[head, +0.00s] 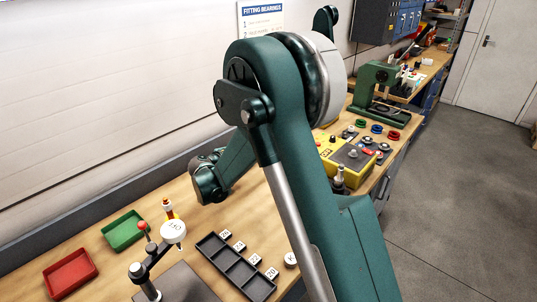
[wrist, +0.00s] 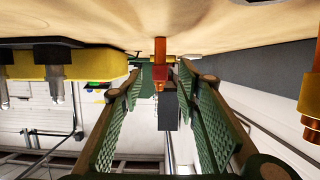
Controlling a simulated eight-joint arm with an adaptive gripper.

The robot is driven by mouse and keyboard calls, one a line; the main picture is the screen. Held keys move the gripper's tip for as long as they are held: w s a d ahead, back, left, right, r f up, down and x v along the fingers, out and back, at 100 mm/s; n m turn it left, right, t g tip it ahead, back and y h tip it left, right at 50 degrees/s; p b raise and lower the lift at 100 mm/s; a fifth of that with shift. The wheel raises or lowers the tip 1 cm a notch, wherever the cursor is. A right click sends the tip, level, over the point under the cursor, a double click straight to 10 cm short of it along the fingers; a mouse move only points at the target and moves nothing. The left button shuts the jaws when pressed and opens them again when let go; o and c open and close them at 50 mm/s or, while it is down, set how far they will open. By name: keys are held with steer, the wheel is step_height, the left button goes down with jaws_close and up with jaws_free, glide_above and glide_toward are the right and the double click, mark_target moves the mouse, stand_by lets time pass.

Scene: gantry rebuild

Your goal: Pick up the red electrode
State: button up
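In the wrist view, my gripper (wrist: 160,92) is open, with a green ribbed pad on each side. A copper rod with a red band, which looks like the red electrode (wrist: 159,73), shows between the pads, with a visible gap to both. The picture is inverted, with the wooden bench top (wrist: 220,22) along the top. I cannot tell how far the electrode reaches between the fingers. In the head view, my arm's far end is at left of centre over the bench, but the fingers and the red electrode cannot be made out there.
A copper piece with a yellow band (wrist: 311,95) stands at the wrist view's right edge. A yellow body with metal studs (wrist: 88,66) is at left. In the head view, a red tray (head: 70,273), green tray (head: 124,231) and dark compartment rack (head: 235,270) occupy the near bench.

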steer(key=shift+w+d+f, duration=0.1)
steer(key=shift+w+d, duration=0.2)
steer(key=shift+b+x, duration=0.75)
steer(key=shift+x, duration=1.85)
jaws_close()
steer(key=shift+r+p, duration=1.2)
steer(key=shift+r, duration=3.75)
